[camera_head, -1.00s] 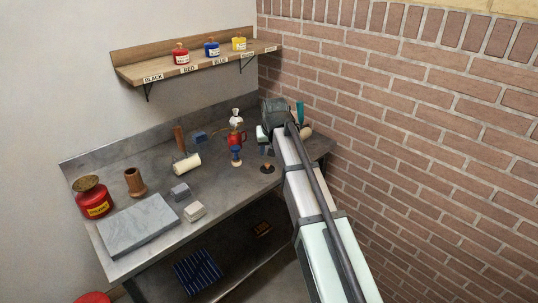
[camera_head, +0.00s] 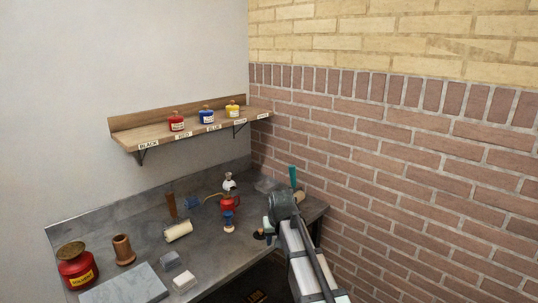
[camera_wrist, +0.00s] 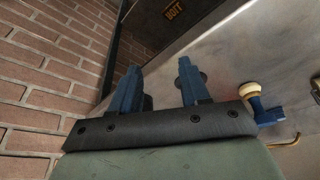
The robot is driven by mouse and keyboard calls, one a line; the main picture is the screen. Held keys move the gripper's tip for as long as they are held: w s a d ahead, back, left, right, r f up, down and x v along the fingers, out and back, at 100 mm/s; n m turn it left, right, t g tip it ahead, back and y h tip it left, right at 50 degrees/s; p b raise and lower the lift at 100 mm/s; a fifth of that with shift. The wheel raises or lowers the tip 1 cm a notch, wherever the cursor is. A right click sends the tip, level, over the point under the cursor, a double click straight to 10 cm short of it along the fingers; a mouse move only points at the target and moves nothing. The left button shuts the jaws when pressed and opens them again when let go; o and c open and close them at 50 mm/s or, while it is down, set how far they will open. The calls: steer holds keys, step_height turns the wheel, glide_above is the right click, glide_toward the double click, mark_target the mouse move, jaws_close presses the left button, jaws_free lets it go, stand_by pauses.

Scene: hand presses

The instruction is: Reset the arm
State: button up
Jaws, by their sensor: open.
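My gripper (camera_wrist: 158,88) shows in the wrist view with its two blue fingers spread apart and nothing between them. In the head view my arm reaches in from the lower right, and its end is over the right end of the grey workbench (camera_head: 213,262). The fingers are hard to make out there. A blue tool with a pale round end (camera_head: 228,222) stands just left of my gripper. It also shows in the wrist view (camera_wrist: 262,108), right of the fingers and apart from them.
A red can (camera_head: 77,268), a brown cylinder (camera_head: 123,250), a grey slab (camera_head: 125,287), a cream roller (camera_head: 178,231) and small blocks are on the bench. A shelf (camera_head: 155,132) above holds red, blue and yellow bottles. A brick wall (camera_head: 420,190) bounds the right side.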

steer(key=s+d+f+m+g, duration=0.1)
steer(key=s+d+f, duration=0.4)
steer(key=s+f, duration=0.35)
steer(key=s+d+f+g, duration=0.2)
steer(key=s+d+f, duration=0.4)
steer(key=f, duration=0.4)
steer(key=s+d+f+m+g, duration=0.1)
steer(key=s+d+f, duration=0.3)
steer(key=s+f, duration=0.45)
steer(key=s+f+g, duration=0.3)
steer(key=s+f, duration=0.7)
steer(key=s, duration=0.4)
steer(key=s+f+g, duration=0.3)
steer(key=s+f, duration=0.7)
steer(key=s, duration=0.5)
steer(key=shift+f+g+h, duration=0.3)
steer(key=shift+f, duration=0.05)
